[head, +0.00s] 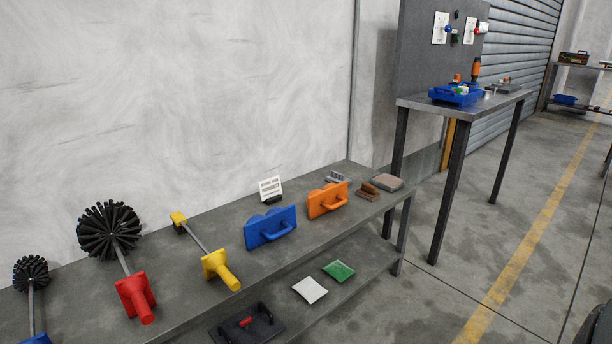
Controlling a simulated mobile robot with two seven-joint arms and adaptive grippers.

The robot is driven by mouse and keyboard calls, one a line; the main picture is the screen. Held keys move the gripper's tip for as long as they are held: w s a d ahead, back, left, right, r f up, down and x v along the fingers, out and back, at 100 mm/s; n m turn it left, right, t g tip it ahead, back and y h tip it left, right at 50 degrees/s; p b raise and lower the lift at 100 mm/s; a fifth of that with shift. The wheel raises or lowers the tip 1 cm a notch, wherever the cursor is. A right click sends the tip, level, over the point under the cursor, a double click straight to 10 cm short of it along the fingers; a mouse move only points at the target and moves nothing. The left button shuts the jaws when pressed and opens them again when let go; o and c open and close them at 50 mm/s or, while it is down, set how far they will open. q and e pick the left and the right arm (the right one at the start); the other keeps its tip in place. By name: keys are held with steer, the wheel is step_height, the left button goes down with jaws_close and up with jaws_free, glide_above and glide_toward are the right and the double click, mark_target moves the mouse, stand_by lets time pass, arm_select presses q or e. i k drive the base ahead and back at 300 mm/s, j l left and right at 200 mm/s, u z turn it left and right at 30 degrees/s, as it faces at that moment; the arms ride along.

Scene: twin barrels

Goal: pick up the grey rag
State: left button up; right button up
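A flat, folded grey-brown pad (388,182) lies at the far right end of the grey shelf top (190,270); it may be the grey rag, but I cannot tell its material. A smaller grey item (336,177) lies nearer the wall, behind the orange handled block; it is too small to make out. On the lower shelf (375,258) lie a white cloth-like square (310,289) and a green one (338,271). Neither of my grippers is in view.
Brushes, a yellow-handled tool (215,264), blue (270,228) and orange (327,200) handled blocks and a brown brush (368,192) stand along the shelf. A taller table (410,101) with a blue tray (455,95) stands beyond. The floor at right is mostly clear.

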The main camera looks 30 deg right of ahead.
mark_target(335, 178)
steer(key=i+l+u, duration=0.1)
steer(key=l+u, duration=0.35)
steer(key=l, duration=0.7)
steer(key=l+u, duration=0.15)
steer(key=l, duration=1)
steer(key=l+u, duration=0.1)
steer(key=l, duration=1)
steer(key=k, duration=0.05)
